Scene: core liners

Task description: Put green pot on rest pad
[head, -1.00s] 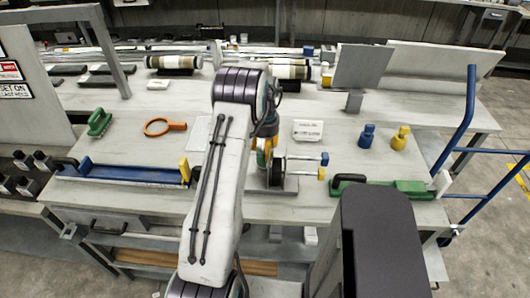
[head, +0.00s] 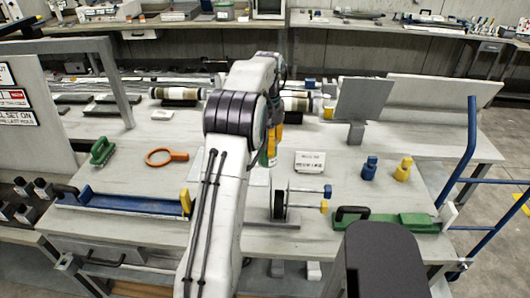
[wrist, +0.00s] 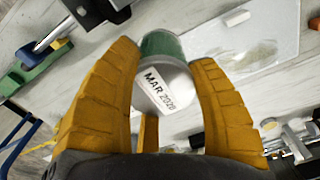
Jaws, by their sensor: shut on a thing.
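The green pot (wrist: 160,45) is between the two orange fingers of my gripper (wrist: 164,54) in the wrist view, with a green band at one end and a white label reading "MAR 2020". My gripper is shut on it. In the head view my gripper (head: 272,142) is above the middle of the bench, partly hidden by my arm, and only a sliver of green shows there. A pale flat sheet (wrist: 262,50) beyond the pot may be the rest pad; I cannot tell for sure. It also shows beside my arm in the head view (head: 258,178).
A black wheel on a stand (head: 279,205) is close to the right of my arm. A white labelled block (head: 310,161), blue bottle (head: 369,168) and yellow bottle (head: 403,168) stand further right. An orange ring (head: 166,156) and green-handled tool (head: 102,151) lie left.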

